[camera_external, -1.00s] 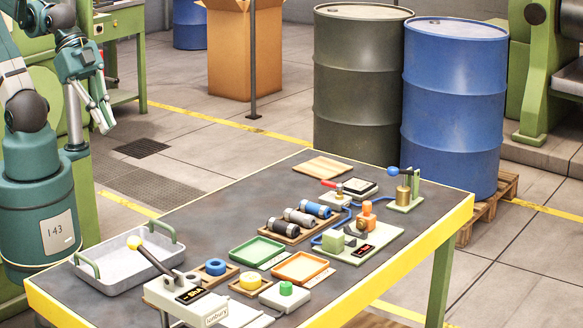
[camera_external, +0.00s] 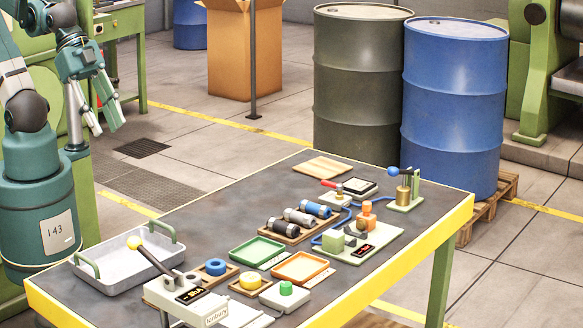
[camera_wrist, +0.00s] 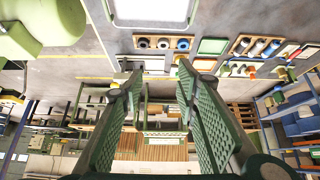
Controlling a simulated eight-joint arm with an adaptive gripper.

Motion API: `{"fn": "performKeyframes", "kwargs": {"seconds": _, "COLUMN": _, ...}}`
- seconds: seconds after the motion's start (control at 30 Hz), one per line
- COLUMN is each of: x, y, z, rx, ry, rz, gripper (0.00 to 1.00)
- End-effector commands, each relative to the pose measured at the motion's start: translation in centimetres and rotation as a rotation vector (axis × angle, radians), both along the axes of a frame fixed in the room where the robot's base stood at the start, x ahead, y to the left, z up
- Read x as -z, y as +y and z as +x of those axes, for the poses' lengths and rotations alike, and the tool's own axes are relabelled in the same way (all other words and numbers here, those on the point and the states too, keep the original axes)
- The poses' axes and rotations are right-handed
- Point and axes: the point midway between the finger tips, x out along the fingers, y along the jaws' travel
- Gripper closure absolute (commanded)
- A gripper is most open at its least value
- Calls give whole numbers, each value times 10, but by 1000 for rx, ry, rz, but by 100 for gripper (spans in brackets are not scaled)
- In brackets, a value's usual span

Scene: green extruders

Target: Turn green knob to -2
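The green knob (camera_external: 286,288) stands on a small white base (camera_external: 287,299) near the table's front edge, beside a yellow round piece (camera_external: 250,281). I cannot read any scale on its base. My gripper (camera_external: 103,118) hangs beyond the table's left back side, far from the knob and touching nothing. In the wrist view my gripper (camera_wrist: 155,75) is open, with two green ridged fingers apart and nothing between them. I cannot pick out the knob for certain in the wrist view.
A fixture board (camera_external: 383,246) stands to the right. The table's back left is clear.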

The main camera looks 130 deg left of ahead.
Motion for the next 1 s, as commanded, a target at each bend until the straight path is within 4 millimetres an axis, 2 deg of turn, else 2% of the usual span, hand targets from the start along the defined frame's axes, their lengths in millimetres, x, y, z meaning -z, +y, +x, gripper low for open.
{"fn": "performKeyframes", "kwargs": {"seconds": 0.27, "x": -11, "y": 3, "z": 23, "rx": -9, "ry": 32, "rz": -1, "gripper": 68}}
{"fn": "performKeyframes", "kwargs": {"seconds": 0.7, "x": -28, "y": 11, "z": 83, "rx": -33, "ry": 111, "rz": -2, "gripper": 68}}
{"fn": "performKeyframes", "kwargs": {"seconds": 1.0, "x": -30, "y": 18, "z": 127, "rx": -49, "ry": 166, "rz": -3, "gripper": 68}}
